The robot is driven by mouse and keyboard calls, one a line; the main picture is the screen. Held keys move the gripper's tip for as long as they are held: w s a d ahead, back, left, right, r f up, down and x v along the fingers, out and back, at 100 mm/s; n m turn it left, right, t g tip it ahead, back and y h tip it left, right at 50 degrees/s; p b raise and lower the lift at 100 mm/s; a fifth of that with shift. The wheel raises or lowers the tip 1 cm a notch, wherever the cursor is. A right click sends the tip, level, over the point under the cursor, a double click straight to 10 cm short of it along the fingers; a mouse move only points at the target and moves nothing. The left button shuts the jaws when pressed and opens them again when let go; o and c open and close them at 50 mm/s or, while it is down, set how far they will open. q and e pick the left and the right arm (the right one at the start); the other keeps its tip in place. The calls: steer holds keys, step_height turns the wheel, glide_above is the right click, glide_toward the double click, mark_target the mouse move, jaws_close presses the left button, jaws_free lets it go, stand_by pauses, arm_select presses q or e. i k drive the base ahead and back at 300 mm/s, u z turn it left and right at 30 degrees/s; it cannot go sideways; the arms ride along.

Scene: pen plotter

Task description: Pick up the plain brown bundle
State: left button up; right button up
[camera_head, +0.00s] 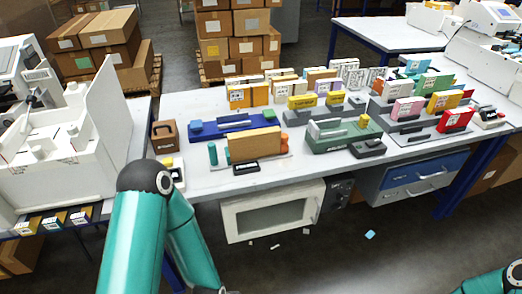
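A plain light-brown block-shaped bundle (255,143) stands upright on a grey holder on the near part of the white table, with no label on the face I see. A darker brown box-like item (165,136) with a dark top stands further left, near the table's left end. My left arm rises at the lower left and bends down toward the bottom edge. Its gripper is out of frame. Only a bit of my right arm shows in the bottom right corner, and its gripper is out of frame too. Neither arm touches the bundle.
A blue holder (232,127) is behind the bundle and a green machine (345,138) is to its right. Labelled coloured bundles fill the table's back and right. A white machine (70,140) stands at left. A white-framed cabinet (270,212) is below the table's front edge.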

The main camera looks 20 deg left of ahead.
mark_target(247, 145)
steer(key=u, duration=0.15)
steer(key=i, duration=0.9)
steer(key=z, duration=0.1)
